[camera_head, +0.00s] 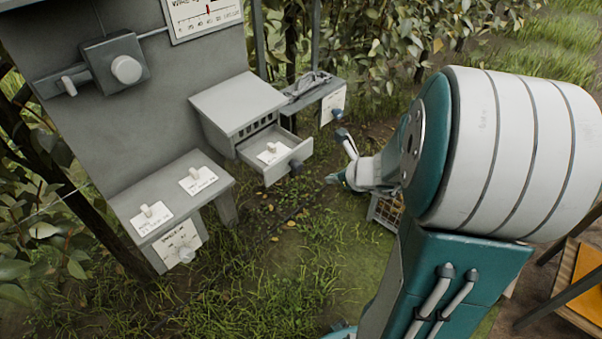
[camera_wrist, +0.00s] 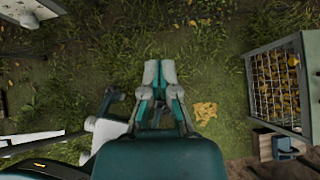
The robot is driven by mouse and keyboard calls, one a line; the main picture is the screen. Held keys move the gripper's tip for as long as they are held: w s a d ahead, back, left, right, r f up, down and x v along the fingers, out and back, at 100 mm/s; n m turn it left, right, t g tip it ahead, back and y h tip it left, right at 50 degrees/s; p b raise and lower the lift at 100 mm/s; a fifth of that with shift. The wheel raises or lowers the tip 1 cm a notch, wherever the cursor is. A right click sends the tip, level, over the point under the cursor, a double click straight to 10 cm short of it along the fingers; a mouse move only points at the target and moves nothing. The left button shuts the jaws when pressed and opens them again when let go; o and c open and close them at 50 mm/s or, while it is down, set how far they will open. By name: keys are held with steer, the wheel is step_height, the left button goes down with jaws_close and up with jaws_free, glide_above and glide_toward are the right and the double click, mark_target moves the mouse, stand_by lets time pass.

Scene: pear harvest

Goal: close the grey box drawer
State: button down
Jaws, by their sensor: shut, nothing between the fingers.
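The grey box (camera_head: 238,104) sits on the grey stand in the head view.
A lower shelf (camera_head: 210,168) with cards and switches stands left of the drawer. A side panel (camera_head: 333,105) with a knob stands behind it on the right. A wire-fronted crate (camera_wrist: 275,82) of yellowish fruit is right of my gripper. Grass lies open below the drawer.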

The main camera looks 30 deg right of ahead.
mark_target(273, 147)
steer(key=w+r+x, duration=0.1)
steer(key=r+x, duration=0.1)
steer(key=x, duration=0.9)
steer(key=shift+w+a, duration=0.3)
steer(key=shift+w, duration=0.05)
steer(key=w+a, duration=0.1)
steer(key=w, duration=0.3)
steer(key=w+a, duration=0.2)
steer(key=w, duration=0.2)
steer(key=w+a, duration=0.1)
steer(key=w, duration=0.3)
steer(key=shift+w+a+r, duration=0.1)
steer(key=shift+w+a, duration=0.2)
steer(key=shift+a, duration=0.05)
